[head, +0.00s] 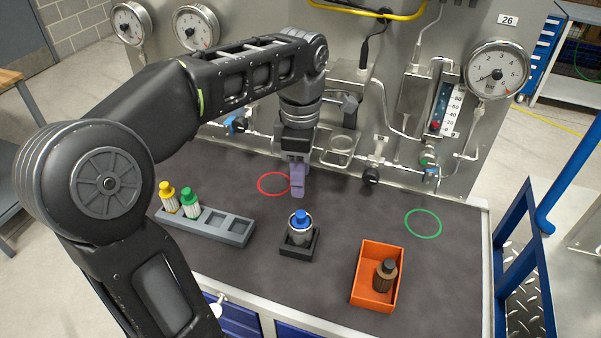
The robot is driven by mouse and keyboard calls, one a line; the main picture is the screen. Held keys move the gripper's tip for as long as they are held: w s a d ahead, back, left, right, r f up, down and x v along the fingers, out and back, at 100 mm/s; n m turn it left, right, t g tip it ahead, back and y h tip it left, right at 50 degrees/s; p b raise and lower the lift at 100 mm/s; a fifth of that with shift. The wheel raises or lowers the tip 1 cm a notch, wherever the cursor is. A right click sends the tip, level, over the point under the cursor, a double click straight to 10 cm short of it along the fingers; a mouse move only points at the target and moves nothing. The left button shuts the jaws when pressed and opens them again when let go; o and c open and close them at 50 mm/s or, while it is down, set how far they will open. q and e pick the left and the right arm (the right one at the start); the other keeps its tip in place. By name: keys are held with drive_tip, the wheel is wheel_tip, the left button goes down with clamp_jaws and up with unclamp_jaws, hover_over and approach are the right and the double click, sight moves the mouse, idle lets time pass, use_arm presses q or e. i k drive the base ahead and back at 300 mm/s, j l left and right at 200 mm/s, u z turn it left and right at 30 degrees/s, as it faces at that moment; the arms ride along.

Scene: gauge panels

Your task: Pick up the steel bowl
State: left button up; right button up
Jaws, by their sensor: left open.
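I cannot make out a loose steel bowl with certainty in the head view. A round steel ring or cup-like fitting (338,145) sits low against the panel, right of my left gripper; I cannot tell if it is a bowl. My left gripper (297,190) points down over the dark bench, next to the red ring mark (274,183). Its purple fingers show nearly edge-on, open, with nothing seen between them. A steel container with a blue cap (300,230) stands upright in a black holder (313,248) in front of the gripper. My right gripper is not in view.
A grey rack (232,230) holds a yellow-capped and a green-capped bottle (190,205) at left. An orange tray (367,296) with a dark bottle (385,277) is front right. The green ring mark (423,223) is empty. Gauges and pipes on the panel (497,70) bound the back.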

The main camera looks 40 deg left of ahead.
sight(302, 239)
drive_tip(key=k, duration=1)
